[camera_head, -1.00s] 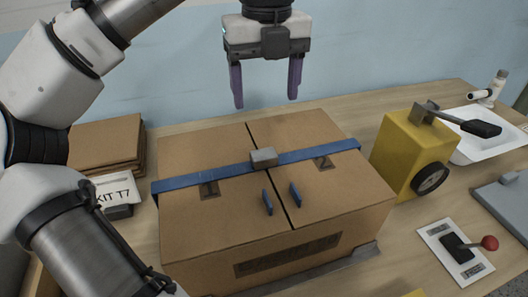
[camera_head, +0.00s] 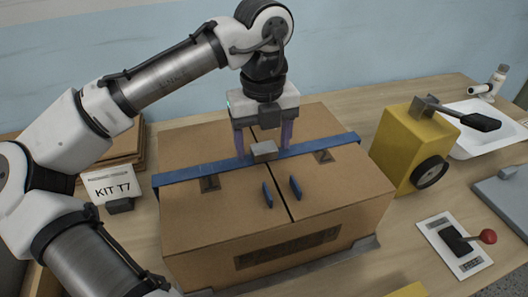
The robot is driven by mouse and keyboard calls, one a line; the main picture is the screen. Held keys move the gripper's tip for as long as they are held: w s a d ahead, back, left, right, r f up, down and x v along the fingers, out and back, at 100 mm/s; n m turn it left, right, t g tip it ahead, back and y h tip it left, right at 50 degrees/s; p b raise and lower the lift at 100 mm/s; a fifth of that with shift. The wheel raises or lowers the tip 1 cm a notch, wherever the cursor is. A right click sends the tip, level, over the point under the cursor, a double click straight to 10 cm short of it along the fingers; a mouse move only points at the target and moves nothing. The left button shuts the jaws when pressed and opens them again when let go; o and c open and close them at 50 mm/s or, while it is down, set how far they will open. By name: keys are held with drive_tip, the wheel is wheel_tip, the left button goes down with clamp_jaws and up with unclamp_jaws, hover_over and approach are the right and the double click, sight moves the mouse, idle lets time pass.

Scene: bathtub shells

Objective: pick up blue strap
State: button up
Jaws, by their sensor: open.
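The blue strap (camera_head: 205,172) lies across the top of a closed cardboard box (camera_head: 200,220), running from its left edge to its right edge. A grey buckle (camera_head: 264,151) sits at the strap's middle. My gripper (camera_head: 264,148) points down over the box, with its purple fingers spread on either side of the buckle. The fingers are open, and their tips are partly hidden behind the buckle and strap. I cannot tell whether they touch the strap.
Two small blue tabs (camera_head: 268,195) stand on the box flaps. A yellow block with a black wheel (camera_head: 414,150) stands right of the box. A white tray (camera_head: 478,140), a red-knobbed lever panel (camera_head: 455,248) and a KIT T7 card (camera_head: 111,187) lie around it.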

sight(264, 146)
drive_tip(key=c, duration=1.1)
wheel_tip(264, 146, up, 20)
drive_tip(key=shift+f+p, duration=0.2)
drive_tip(key=shift+p, duration=0.8)
